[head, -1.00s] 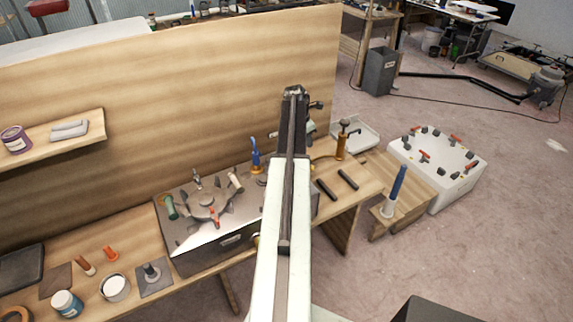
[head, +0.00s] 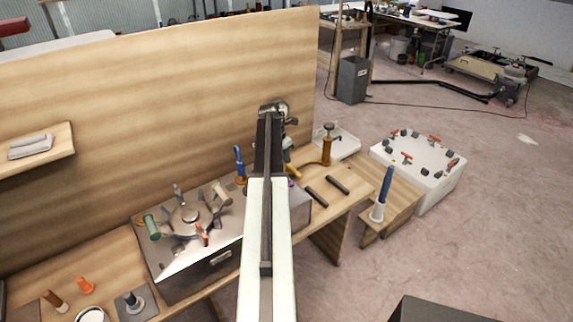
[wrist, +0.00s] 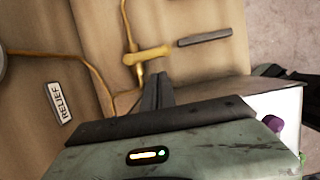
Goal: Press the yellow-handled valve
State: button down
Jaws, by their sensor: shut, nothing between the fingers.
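The yellow-handled valve shows in the wrist view, its stubby yellow handle (wrist: 148,55) lying crosswise on a brass-coloured stem against a wooden surface. My gripper (wrist: 158,78) is shut and empty, its dark fingertips showing just below the valve in that picture. I cannot tell whether they touch it. In the head view my arm reaches over the bench, and its end (head: 273,108) is in front of the wooden back panel. The fingertips are hidden there. A small yellow part (head: 293,171) shows beside the arm, low on the bench.
A label reading RELIEF (wrist: 61,103) and a yellow hose are left of the valve. A dark bar (wrist: 205,38) lies to its right. A purple knob (wrist: 274,123) is at lower right. A brass pump (head: 327,146) and a steel unit (head: 190,265) stand on the bench.

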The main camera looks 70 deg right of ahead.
aim_at(291, 170)
jog(key=b+x, duration=0.7)
jog(key=x, duration=0.2)
jog(key=shift+f+b, duration=0.1)
jog(key=shift+b, duration=0.3)
jog(key=shift+w, duration=0.1)
